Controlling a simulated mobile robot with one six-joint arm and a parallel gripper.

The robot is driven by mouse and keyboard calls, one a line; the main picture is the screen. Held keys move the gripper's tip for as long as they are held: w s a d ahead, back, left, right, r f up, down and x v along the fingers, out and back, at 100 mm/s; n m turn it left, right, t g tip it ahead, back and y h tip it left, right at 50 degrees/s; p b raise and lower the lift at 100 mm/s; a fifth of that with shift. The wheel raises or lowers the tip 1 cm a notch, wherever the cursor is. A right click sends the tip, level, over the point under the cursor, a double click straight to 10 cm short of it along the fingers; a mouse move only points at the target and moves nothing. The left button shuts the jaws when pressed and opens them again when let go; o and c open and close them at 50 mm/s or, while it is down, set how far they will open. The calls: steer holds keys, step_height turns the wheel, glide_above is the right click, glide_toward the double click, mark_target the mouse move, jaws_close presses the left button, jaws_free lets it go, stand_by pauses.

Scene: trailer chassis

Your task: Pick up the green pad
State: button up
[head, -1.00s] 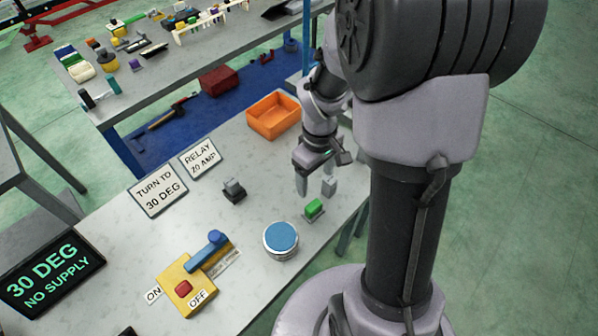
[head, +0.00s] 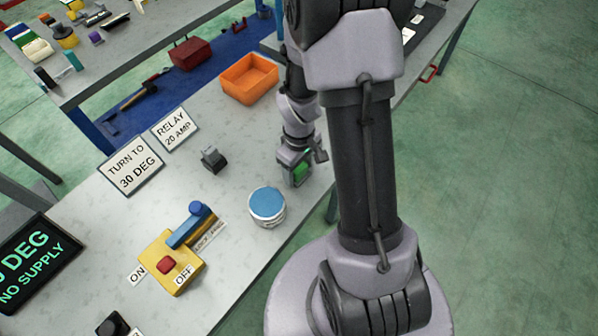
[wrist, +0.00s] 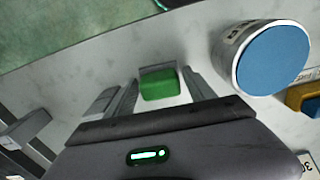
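The green pad (wrist: 160,86) is a small green block with a grey edge behind it. In the wrist view it lies between the two fingers of my gripper (wrist: 161,84), with a narrow gap seeming to show on each side. In the head view, my gripper (head: 296,172) is down at the tabletop by the near edge, and a bit of the green pad (head: 301,170) shows between its fingers. The fingers look apart; contact with the pad cannot be made out.
A blue-topped round can (head: 267,206) stands close to my gripper. The yellow switch box (head: 172,262) with a blue lever is farther left. A dark grey block (head: 213,158), two signs and an orange bin (head: 249,79) are on the same table (head: 110,215).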

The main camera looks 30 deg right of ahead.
mark_target(299, 167)
steer(key=c, duration=1.1)
step_height(299, 167, up, 10)
steer(key=p, duration=0.3)
steer(key=shift+p, duration=0.3)
steer(key=o, duration=0.8)
steer(key=c, duration=0.5)
